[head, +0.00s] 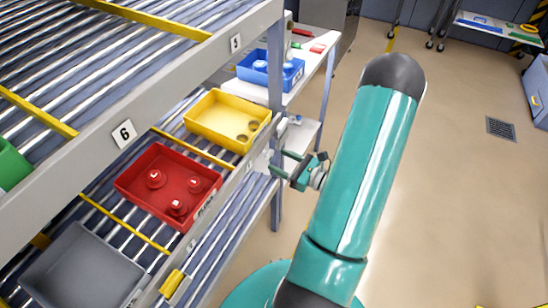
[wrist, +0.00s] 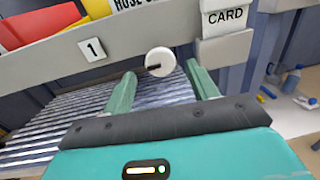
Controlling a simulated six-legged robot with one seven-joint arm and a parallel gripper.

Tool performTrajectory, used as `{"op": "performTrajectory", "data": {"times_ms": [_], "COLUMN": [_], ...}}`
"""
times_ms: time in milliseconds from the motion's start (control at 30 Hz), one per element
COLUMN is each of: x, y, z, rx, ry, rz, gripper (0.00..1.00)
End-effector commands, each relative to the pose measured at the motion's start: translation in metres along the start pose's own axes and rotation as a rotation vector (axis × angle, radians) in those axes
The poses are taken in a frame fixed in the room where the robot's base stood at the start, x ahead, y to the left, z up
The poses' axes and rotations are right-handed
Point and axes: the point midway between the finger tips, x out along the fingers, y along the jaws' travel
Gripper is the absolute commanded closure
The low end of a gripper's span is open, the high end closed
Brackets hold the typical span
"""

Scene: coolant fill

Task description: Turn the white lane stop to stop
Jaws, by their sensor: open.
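The white lane stop (wrist: 161,61) is a round white knob on the grey front rail of the rack in the wrist view. A short black mark on it points to the left. My gripper (wrist: 162,75) is open, with one green finger to the left of the knob and one to the right. The fingers appear apart from it, and I cannot tell how far short of it the tips are. In the head view my gripper (head: 278,163) is at the lower rack's front rail, near its right end. The knob is too small to make out clearly there.
The rail carries a "1" label (wrist: 92,49) and a "CARD" holder (wrist: 226,18). On the lower rollers sit a yellow bin (head: 212,128), a red bin (head: 145,195) with red parts and a grey bin (head: 80,270). A rack post (head: 276,100) stands close by.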

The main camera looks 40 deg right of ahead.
Motion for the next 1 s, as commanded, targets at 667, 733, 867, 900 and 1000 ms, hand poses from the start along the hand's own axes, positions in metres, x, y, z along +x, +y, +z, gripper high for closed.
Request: {"op": "performTrajectory", "data": {"times_ms": [667, 733, 867, 900, 1000], "x": [0.033, 0.033, 0.033, 0.033, 0.033], "y": [0.000, 0.000, 0.000, 0.000, 0.000], "z": [0.000, 0.000, 0.000, 0.000, 0.000], "rx": [-0.001, -0.001, -0.001, -0.001, 0.003], "ry": [0.000, 0.000, 0.000, 0.000, 0.000], "rz": [0.001, 0.001, 0.001, 0.001, 0.002], "gripper": [0.65, 0.79, 1.00, 1.00, 1.00]}}
